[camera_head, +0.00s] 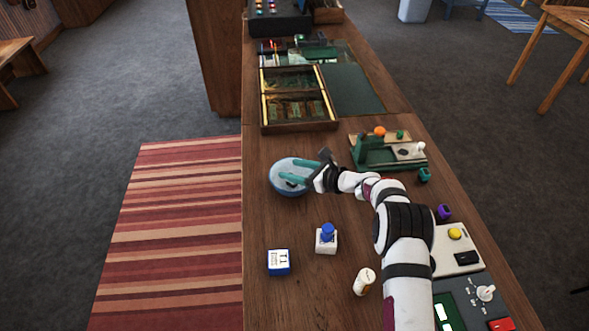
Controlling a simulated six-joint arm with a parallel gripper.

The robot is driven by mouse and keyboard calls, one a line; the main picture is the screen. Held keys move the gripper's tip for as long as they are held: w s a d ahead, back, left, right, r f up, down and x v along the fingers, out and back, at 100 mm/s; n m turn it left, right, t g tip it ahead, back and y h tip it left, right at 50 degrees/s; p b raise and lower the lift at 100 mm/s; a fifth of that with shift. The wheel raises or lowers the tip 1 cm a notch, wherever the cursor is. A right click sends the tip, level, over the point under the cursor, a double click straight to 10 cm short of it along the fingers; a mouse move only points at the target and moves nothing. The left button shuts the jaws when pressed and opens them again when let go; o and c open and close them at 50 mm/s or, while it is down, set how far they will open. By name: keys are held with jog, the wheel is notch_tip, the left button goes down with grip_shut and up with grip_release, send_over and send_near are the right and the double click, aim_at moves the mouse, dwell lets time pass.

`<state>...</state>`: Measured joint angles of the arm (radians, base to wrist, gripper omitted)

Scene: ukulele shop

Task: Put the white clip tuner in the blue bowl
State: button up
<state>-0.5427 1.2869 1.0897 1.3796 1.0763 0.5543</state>
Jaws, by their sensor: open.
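The blue bowl (274,188) stands on the wooden counter, left of my arm. My gripper (287,172) is open over the bowl, its two teal fingers pointing left across it. The fingers cover part of the inside. A small dark and pale spot shows between and below the fingers, but I cannot tell what it is. I cannot single out the white clip tuner with certainty.
A green rack (366,153) with an orange ball stands right of the bowl. A boxed cube (279,262), a white block with a blue top (326,241) and a white cylinder (364,282) stand nearer. A wooden case (300,128) lies beyond. The counter's left edge is close to the bowl.

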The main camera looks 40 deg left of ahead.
notch_tip(320, 180, up, 7)
dwell(0.4)
jog(key=s+d+r+n+h, duration=0.25)
jog(key=s+d+r, duration=0.2)
jog(key=d, duration=0.35)
jog(key=s+d+r+n+h, duration=0.1)
jog(key=s+d+r+n, duration=0.2)
jog(key=d+r, duration=0.35)
jog(key=s+d+r+n+h, duration=0.2)
jog(key=s+d+r+n, duration=0.15)
jog(key=d, duration=0.55)
jog(key=s+d+f+n+h, duration=0.1)
jog(key=s+d+f+h, duration=0.1)
jog(key=s+d, duration=0.8)
jog(key=s+d+f+n+h, duration=0.2)
jog(key=s+d+h, duration=0.2)
jog(key=s+d, duration=0.6)
jog(key=shift+d+f, duration=0.15)
jog(key=shift+f, duration=0.1)
